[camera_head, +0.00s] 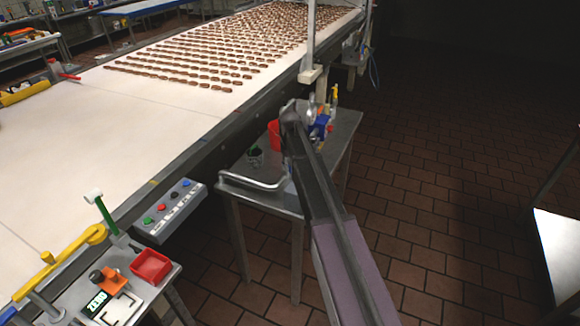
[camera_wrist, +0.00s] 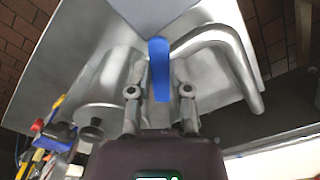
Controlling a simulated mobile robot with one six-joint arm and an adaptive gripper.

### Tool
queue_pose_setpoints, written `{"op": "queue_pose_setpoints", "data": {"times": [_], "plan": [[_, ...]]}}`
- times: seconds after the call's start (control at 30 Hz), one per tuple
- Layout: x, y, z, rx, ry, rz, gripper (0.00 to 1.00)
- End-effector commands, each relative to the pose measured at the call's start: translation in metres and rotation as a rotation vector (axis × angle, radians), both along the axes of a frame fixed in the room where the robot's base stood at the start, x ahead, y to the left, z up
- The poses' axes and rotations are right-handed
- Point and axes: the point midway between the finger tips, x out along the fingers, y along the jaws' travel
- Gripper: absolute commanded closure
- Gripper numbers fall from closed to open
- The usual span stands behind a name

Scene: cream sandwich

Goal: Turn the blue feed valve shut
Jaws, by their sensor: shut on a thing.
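The blue feed valve handle (camera_wrist: 159,62) shows in the wrist view as a narrow upright bar between my fingers. My gripper (camera_wrist: 159,82) is shut on it, one finger on each side. The handle sits beside a bent grey metal pipe (camera_wrist: 240,65). The pipe also shows in the head view (camera_head: 262,186), over the left edge of a small metal table (camera_head: 262,203). In the head view my arm covers the valve and the gripper's fingers. The valve body below the handle is mostly hidden.
The conveyor (camera_head: 130,120) with rows of sandwiches runs along the left. A button box (camera_head: 168,211) hangs on its edge.

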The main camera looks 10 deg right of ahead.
Motion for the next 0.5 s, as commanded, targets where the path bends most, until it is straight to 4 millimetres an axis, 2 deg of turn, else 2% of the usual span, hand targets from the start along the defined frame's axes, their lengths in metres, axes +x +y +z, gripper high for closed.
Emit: {"op": "queue_pose_setpoints", "data": {"times": [0.5], "plan": [[0.009,-0.014,0.000,0.002,0.000,0.450,1.00]]}}
